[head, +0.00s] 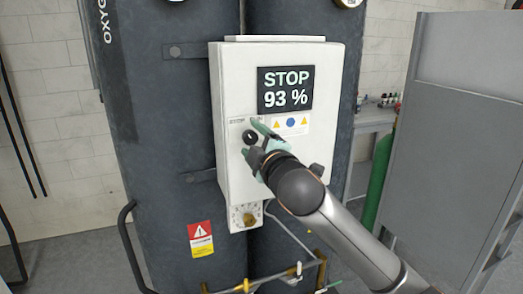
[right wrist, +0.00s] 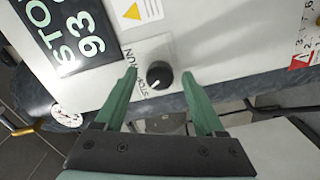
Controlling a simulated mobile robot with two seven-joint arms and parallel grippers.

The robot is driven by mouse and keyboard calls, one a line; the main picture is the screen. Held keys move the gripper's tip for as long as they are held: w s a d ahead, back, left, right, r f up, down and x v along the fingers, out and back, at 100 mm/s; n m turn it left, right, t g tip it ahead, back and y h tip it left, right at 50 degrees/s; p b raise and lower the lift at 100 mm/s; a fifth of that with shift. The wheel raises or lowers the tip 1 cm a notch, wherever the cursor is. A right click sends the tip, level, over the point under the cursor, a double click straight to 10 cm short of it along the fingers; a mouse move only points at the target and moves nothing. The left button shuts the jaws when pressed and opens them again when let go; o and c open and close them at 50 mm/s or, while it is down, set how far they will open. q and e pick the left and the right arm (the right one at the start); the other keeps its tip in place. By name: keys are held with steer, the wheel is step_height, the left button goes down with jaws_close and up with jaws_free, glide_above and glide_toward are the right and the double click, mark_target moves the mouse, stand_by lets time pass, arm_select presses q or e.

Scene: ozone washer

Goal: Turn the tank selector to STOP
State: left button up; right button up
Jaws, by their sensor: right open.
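The tank selector is a round black knob (head: 250,137) on the front of the white control box (head: 232,85), below its display. It also shows in the right wrist view (right wrist: 159,73), with STOP and RUN printed beside it. A small white mark on the knob appears to face the STOP lettering. The display (head: 285,89) reads STOP 93 %. My right gripper (right wrist: 160,78) is open, its green fingers on either side of the knob in that view. My left gripper is not in view.
Dark tanks (head: 165,120) stand behind the box. A grey cabinet (head: 455,130) and a green cylinder (head: 378,185) stand to the right.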

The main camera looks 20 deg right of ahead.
steer(key=s+b, duration=0.2)
steer(key=s, duration=1)
steer(key=shift+d, duration=0.25)
step_height(320, 180, down, 31)
steer(key=s+a+m+g+y, duration=0.1)
steer(key=a+m+g+y, duration=0.15)
steer(key=m+g, duration=0.3)
steer(key=s+f+m+g, duration=0.3)
steer(key=s+f+m, duration=0.3)
steer(key=s+f, duration=1.4)
step_height(320, 180, down, 2)
steer(key=shift+s+d+f+m+h, duration=0.25)
steer(key=shift+d+m+h, duration=0.1)
steer(key=shift+d, duration=0.05)
steer(key=shift+c, duration=0.2)
